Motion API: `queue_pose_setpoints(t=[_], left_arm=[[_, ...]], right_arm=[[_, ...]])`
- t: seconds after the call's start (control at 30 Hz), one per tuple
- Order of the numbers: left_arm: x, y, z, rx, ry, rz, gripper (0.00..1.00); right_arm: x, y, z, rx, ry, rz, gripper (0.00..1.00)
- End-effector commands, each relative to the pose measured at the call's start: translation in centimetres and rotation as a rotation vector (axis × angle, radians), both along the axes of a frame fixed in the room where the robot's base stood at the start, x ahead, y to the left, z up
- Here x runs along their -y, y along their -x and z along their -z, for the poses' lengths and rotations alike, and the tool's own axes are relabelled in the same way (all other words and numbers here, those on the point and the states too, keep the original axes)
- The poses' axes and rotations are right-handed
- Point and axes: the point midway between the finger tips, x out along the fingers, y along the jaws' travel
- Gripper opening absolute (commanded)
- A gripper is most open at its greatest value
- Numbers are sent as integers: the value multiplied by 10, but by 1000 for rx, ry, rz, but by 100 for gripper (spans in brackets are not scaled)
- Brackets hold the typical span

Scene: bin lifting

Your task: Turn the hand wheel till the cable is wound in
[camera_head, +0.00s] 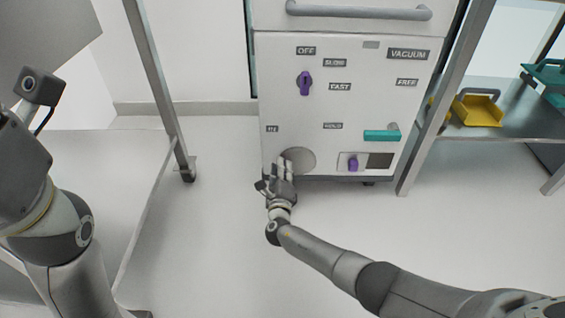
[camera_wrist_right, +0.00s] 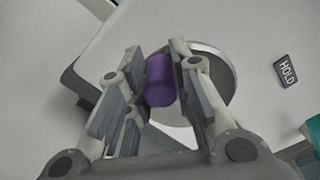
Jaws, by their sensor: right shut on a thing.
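The hand wheel is a grey disc (camera_head: 301,160) low on the front of a white cabinet. In the right wrist view the wheel (camera_wrist_right: 219,66) carries a purple knob (camera_wrist_right: 160,80). My right gripper (camera_head: 283,168) is at the left part of the wheel. In the right wrist view its fingers (camera_wrist_right: 158,92) are shut on the purple knob, one on each side. The fingers hide the knob in the head view. I cannot make out a cable. On the left, my left arm shows, but its gripper is out of view.
The white cabinet (camera_head: 350,110) also bears a purple switch (camera_head: 304,83), a teal lever (camera_head: 382,135) and a small purple knob (camera_head: 353,164) beside a dark window (camera_head: 380,160). A shelf with a yellow tray (camera_head: 478,110) stands at right.

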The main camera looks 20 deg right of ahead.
Motion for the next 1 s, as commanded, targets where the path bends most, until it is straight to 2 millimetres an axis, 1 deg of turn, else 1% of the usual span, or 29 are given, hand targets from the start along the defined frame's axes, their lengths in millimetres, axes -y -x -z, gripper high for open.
queue_pose_setpoints(t=[0.2,0.4,0.63,1.0], left_arm=[[0,-4,1,-14,1,1,42],[0,-4,2,-18,2,2,42],[0,-5,3,-23,1,2,42],[0,-6,4,-26,0,2,42]], right_arm=[[0,-1,8,-43,142,0,0],[-1,0,12,-66,223,-1,0],[0,0,15,-78,263,0,0],[0,0,16,-80,267,0,0]])
